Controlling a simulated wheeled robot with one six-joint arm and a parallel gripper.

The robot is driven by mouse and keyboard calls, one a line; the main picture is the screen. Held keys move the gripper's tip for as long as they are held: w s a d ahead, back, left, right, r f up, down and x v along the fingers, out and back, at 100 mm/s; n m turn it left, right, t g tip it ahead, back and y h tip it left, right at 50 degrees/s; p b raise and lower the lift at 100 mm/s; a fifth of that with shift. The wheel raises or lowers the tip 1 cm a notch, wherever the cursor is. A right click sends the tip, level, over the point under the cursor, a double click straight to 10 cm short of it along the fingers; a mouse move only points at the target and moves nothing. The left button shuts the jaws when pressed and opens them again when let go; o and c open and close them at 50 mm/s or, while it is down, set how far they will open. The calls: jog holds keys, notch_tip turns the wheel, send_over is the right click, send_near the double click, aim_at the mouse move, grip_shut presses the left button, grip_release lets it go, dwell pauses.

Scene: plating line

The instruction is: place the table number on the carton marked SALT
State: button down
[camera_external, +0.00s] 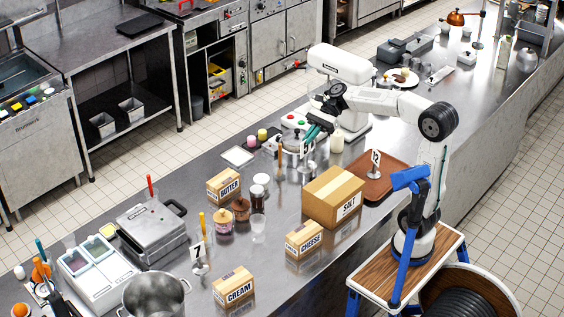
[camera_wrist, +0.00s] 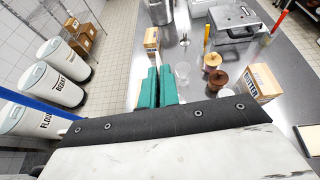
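The carton marked SALT (camera_external: 334,197) is a large brown box standing closed on the steel counter, its top bare. A table number 12 (camera_external: 375,163) stands upright on a brown tray to its right. A second table number, 7 (camera_external: 197,252), stands on the counter at lower left; a small stand that looks like it shows in the wrist view (camera_wrist: 184,42). My gripper (camera_external: 310,133) is above the counter, behind the SALT carton. Its teal fingers (camera_wrist: 158,85) lie side by side with no clear gap, and I see nothing between them. SALT is not visible in the wrist view.
Cartons marked CHEESE (camera_external: 305,240), BUTTER (camera_external: 223,186) and CREAM (camera_external: 233,287) stand around. Jars (camera_external: 241,208) and a clear glass (camera_external: 259,230) crowd the middle. The brown tray (camera_external: 392,181) lies beside SALT. A white mixer (camera_external: 340,65) stands behind my arm.

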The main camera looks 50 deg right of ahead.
jog(key=s+d+f, duration=0.1)
jog(key=s+d, duration=0.3)
jog(key=s, duration=0.3)
jog(key=s+d+t, duration=0.1)
jog(key=s+d, duration=0.3)
jog(key=s, duration=0.4)
jog(key=s+d+f, duration=0.1)
jog(key=s+d, duration=0.3)
jog(key=s, duration=0.3)
jog(key=w+f, duration=0.4)
jog(key=w, duration=0.4)
jog(key=w+f, duration=0.5)
jog(key=w, duration=0.3)
jog(key=shift+a+m, duration=0.4)
jog(key=shift+f, duration=0.15)
jog(key=c, duration=1.6)
grip_release()
jog(key=shift+c, duration=0.2)
